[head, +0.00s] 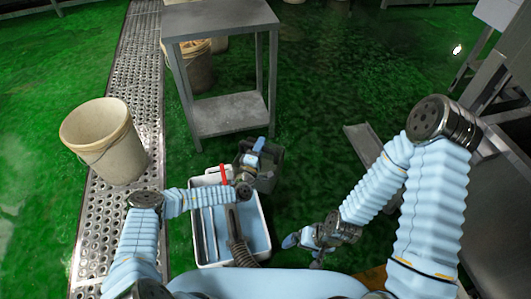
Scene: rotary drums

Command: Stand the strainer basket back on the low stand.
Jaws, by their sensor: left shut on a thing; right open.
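A dark grey open box (270,181), which looks like the strainer basket, is low at the centre of the head view, just behind a white tub. My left gripper (256,148) is over this box with its blue fingers shut; the box seems to be what it holds, though the contact is small and partly hidden by my wrist. My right gripper (302,243) is open and empty, low over the green floor right of the tub. A grey steel stand (222,18) with a lower shelf (232,113) is behind the box; I cannot tell if it is the low stand.
A beige bucket (105,140) stands left on the perforated drain strip. A metal channel (364,143) is at right.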

